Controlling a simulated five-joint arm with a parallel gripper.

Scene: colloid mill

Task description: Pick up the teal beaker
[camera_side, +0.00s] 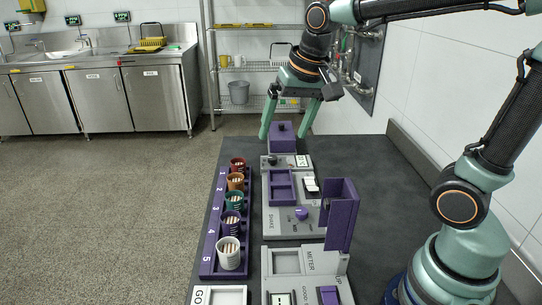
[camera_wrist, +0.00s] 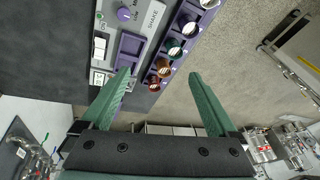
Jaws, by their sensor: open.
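The teal beaker (camera_side: 234,201) stands upright in the middle slot, marked 3, of a purple rack (camera_side: 208,262) on the left edge of the dark bench. White sticks or pieces show in its mouth. In the wrist view the teal beaker (camera_wrist: 174,47) lies beyond my fingertips, between the purple and orange beakers. My gripper (camera_side: 284,134) is open and points down over the far end of the bench, behind the rack and apart from the teal beaker. In the wrist view the jaws of my gripper (camera_wrist: 160,74) are spread with nothing held between them.
Red-brown (camera_side: 237,164), orange (camera_side: 235,182), purple (camera_side: 231,224) and white (camera_side: 228,253) beakers share the rack closely. Right of it stand the grey shake station (camera_side: 285,229), an upright purple panel (camera_side: 341,214) and the meter station (camera_side: 312,262). The bench's right side is clear.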

